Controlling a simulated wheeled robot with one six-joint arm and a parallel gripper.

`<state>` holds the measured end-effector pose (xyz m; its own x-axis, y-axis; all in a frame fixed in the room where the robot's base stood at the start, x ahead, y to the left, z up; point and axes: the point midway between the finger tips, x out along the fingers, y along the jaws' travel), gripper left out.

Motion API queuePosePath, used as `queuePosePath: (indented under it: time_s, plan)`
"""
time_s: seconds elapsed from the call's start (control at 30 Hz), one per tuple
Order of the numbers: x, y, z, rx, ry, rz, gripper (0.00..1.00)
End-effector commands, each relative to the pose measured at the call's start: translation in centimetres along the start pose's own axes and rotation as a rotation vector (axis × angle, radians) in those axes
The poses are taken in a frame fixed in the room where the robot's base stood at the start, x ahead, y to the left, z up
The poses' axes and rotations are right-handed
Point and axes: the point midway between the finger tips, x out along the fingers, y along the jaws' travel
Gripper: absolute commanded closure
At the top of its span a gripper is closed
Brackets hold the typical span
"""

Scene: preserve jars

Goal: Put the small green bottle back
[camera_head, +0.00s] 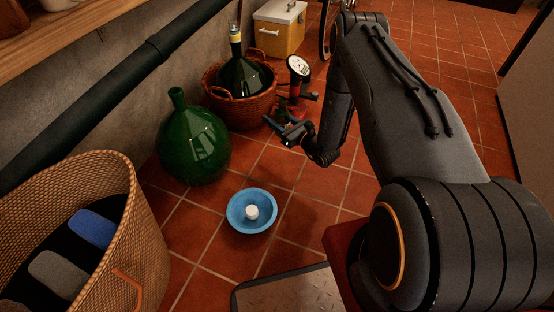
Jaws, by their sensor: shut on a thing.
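A dark green bottle (241,73) with a yellow and white top stands in a red-brown wicker basket (242,112) by the wall. A large round green glass bottle (194,145) stands on the floor in front of it. My gripper (283,129) is low over the tiles, right of the large bottle and in front of the basket.
A blue bowl (235,223) with a white piece (251,212) stands on the floor. A tall wicker basket (145,235) is at left. A red device with a dial (298,68) stands behind my gripper. A yellow box (279,35) stands farther back. Tiles at right are clear.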

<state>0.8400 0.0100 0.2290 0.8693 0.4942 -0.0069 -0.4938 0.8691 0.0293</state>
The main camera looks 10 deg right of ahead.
Motion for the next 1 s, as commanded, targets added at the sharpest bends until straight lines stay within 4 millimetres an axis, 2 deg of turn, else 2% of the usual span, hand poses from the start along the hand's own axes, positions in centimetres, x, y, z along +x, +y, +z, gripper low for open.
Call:
queuePosePath:
  time_s: [0.03, 0.1, 0.3, 0.43, 0.83, 1.0]
  plan:
    - [1.0, -0.4, -2.1, 0.0, -0.003, 0.001, 0.83]
    - [1.9, -0.8, -3.7, 0.0, -0.004, 0.001, 0.83]
    - [3.7, -1.7, -6.6, 0.005, -0.007, -0.003, 0.83]
    - [4.2, -1.9, -7.3, 0.006, -0.008, -0.003, 0.83]
    - [4.3, -1.9, -7.5, 0.007, -0.008, -0.003, 0.83]
    - [4.3, -2.0, -9.6, 0.008, -0.007, -0.003, 0.83]
